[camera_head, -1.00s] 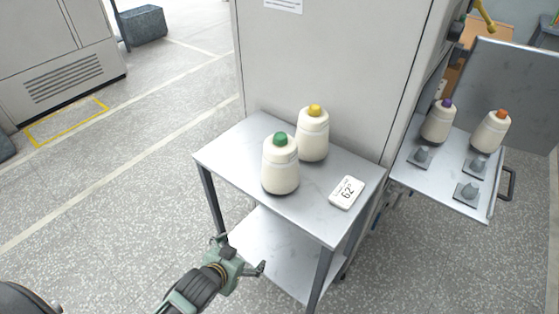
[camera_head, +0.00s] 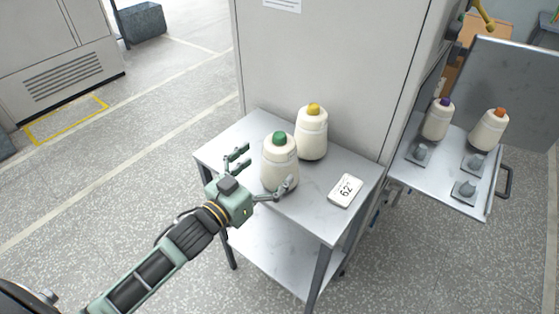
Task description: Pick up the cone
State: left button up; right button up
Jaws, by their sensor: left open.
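Two cream cones of yarn stand upright on a small metal table. The cone with the green top (camera_head: 279,158) is nearer, and the cone with the yellow top (camera_head: 313,132) stands behind it to the right. My left gripper (camera_head: 262,174) is open at the near left side of the green-topped cone. One finger is to the left of that cone and the other is in front of its lower part. I cannot tell whether either finger touches it. My right gripper is not in view. Two more cones, with a purple top (camera_head: 437,121) and an orange top (camera_head: 489,130), stand on a tray at the right.
The metal table (camera_head: 325,222) has a lower shelf (camera_head: 268,255). A grey cabinet (camera_head: 320,60) rises behind the table. The tray (camera_head: 447,190) at the right has several grey pegs and a handle.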

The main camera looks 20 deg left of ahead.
aim_at(278, 156)
pick_arm(q)
jog(key=p+x, duration=0.1)
jog(key=x, duration=0.3)
jog(key=shift+w+d+r, duration=0.1)
jog(key=shift+w+r, duration=0.1)
jog(key=shift+w+d+f, duration=0.15)
jog(key=shift+w, duration=0.25)
jog(key=shift+c, duration=0.8)
jog(key=c, duration=1.4)
jog(key=shift+c, duration=0.2)
